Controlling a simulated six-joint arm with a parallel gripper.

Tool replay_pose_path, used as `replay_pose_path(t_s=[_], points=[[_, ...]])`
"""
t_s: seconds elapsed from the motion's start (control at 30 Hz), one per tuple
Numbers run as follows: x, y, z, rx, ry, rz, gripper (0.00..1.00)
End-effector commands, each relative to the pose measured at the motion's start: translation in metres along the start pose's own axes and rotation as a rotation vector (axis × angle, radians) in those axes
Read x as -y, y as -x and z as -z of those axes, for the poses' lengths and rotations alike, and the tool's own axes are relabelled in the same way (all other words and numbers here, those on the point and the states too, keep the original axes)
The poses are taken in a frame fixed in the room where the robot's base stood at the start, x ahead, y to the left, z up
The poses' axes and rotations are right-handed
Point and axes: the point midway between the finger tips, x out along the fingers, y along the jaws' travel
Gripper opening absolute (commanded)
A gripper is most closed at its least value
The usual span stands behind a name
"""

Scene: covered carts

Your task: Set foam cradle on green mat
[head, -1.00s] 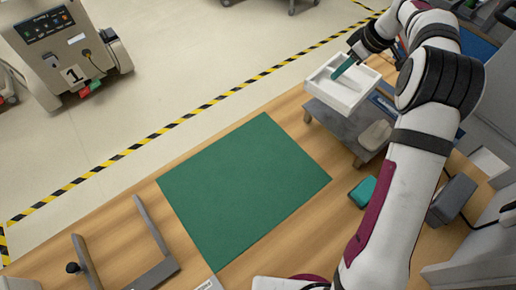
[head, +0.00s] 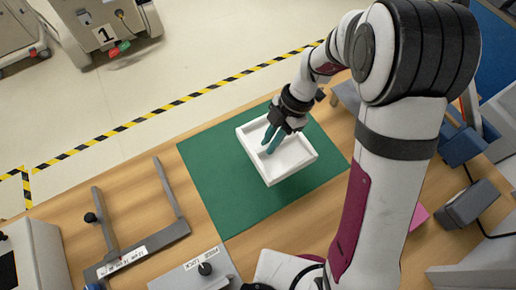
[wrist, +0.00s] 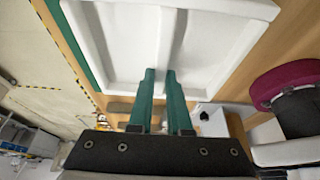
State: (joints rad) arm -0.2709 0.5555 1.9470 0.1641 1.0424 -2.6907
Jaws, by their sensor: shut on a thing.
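The foam cradle (head: 292,158) is a shallow white tray with raised walls and a middle rib. It is over the green mat (head: 212,178) in the head view, toward the mat's upper right part. My gripper (head: 269,144) points down into the cradle with its teal fingers shut on the rib. In the wrist view the fingertips (wrist: 160,73) meet at the rib and the cradle (wrist: 112,45) fills the top. A strip of the mat (wrist: 88,48) shows at its left. I cannot tell whether the cradle touches the mat or hangs just above it.
A pink block (head: 418,217) and dark grey box (head: 468,204) are at right. The mat's left side is bare.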

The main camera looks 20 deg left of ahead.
Motion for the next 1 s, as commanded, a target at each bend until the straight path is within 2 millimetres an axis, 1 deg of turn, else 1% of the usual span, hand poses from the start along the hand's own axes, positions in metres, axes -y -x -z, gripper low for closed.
replay_pose_path(t_s=[0.03,0.1,0.17,0.23,0.3,0.4,0.73,0.77,0.9,0.93,1.0], points=[[-0.008,-0.011,0.006,-0.001,0.004,0.004,0.00],[-0.017,-0.021,0.011,0.000,0.002,0.001,0.00],[-0.021,-0.027,0.014,0.000,-0.001,0.001,0.00],[-0.023,-0.037,0.012,-0.001,-0.003,0.002,0.00],[-0.023,-0.052,0.006,-0.002,-0.005,0.003,0.00],[-0.024,-0.064,0.001,-0.001,-0.005,0.000,0.00],[-0.024,-0.068,-0.002,0.000,-0.003,-0.001,0.00],[-0.024,-0.068,-0.002,0.000,-0.003,-0.001,0.18],[-0.024,-0.068,-0.002,0.000,-0.003,-0.002,0.43],[-0.024,-0.068,-0.002,0.000,-0.003,-0.002,0.46],[-0.024,-0.068,-0.002,0.000,-0.003,-0.002,0.46]])
